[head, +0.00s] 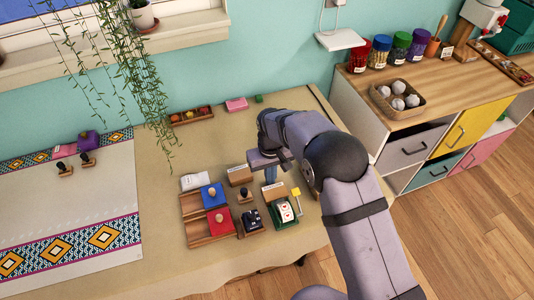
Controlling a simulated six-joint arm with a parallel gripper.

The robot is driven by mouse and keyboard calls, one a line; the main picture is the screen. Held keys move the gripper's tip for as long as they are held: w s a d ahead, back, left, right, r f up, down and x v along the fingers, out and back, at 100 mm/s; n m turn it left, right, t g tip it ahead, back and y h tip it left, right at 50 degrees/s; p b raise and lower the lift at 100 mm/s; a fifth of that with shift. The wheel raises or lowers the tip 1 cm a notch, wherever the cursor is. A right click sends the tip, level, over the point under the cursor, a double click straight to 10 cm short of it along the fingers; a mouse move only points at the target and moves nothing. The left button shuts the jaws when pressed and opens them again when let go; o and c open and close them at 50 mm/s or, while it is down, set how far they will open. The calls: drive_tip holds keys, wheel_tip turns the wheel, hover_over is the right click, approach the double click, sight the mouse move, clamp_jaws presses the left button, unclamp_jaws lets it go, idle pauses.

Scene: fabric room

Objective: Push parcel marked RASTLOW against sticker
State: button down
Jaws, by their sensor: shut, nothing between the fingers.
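Two small brown cardboard parcels stand on the tan-covered table: one parcel (240,176) just left of my gripper, the other parcel (274,192) just below it in the picture. Each seems to carry a pale label, too small to read, so I cannot tell which is marked RASTLOW. My gripper (270,174) points down between and just behind these parcels, shut and empty. I cannot tell whether it touches either one. I cannot make out the sticker for certain.
Near the parcels are a wooden tray (197,231) with blue and red knobbed blocks, a dark holder (251,219), and a green tray (285,222) with a heart card and yellow flag. A divided box (191,116) lies farther back.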

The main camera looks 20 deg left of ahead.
sight(276, 195)
drive_tip(key=shift+w+a, duration=1)
drive_tip(key=shift+w, duration=0.05)
drive_tip(key=shift+w+a+r+b, duration=0.2)
drive_tip(key=shift+w+a+b, duration=0.05)
drive_tip(key=shift+b, duration=0.1)
wheel_tip(276, 195, up, 10)
drive_tip(key=b, duration=0.1)
drive_tip(key=shift+s, duration=0.1)
drive_tip(key=c, duration=1.6)
unclamp_jaws()
drive_tip(key=shift+d, duration=0.1)
drive_tip(key=o, duration=1)
drive_tip(key=shift+s+d+p, duration=0.25)
drive_tip(key=shift+s+p, duration=0.05)
drive_tip(key=shift+p, duration=0.2)
drive_tip(key=shift+o, duration=0.4)
drive_tip(key=s+d+p, duration=0.2)
drive_tip(key=s+d+f+p, duration=0.1)
drive_tip(key=s+p, duration=0.1)
drive_tip(key=s+d+f+p, duration=0.1)
drive_tip(key=s+d, duration=0.1)
drive_tip(key=shift+d+f+p, duration=0.1)
drive_tip(key=shift+d+p, duration=0.25)
drive_tip(key=shift+p, duration=0.05)
drive_tip(key=shift+f, duration=0.1)
